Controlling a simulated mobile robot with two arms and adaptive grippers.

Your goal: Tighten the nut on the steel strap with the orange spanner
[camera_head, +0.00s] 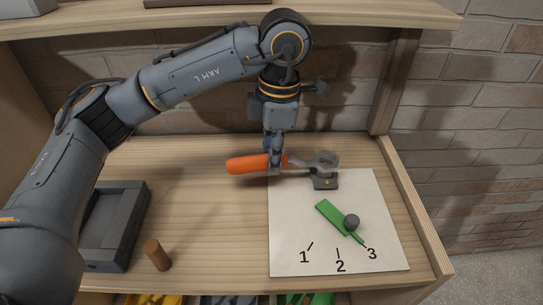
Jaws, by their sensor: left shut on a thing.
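The orange spanner (245,164) lies roughly level, its orange handle to the left and its grey end to the right. My left gripper (276,168) points down and is shut on it near the right end of the handle. The grey ring-like end (325,159) is at a small dark grey block (325,182) on the back of the white sheet. I cannot tell whether it is around a nut or just above the block. The nut and the steel strap cannot be made out clearly. My right gripper is not in view.
The white sheet (290,225) carries the marks 1, 2 and 3. A green pointer (330,215) with a dark round knob (351,222) points toward 3. A grey tray (134,214) and a brown peg (157,255) stand at left. A shelf (365,16) is above.

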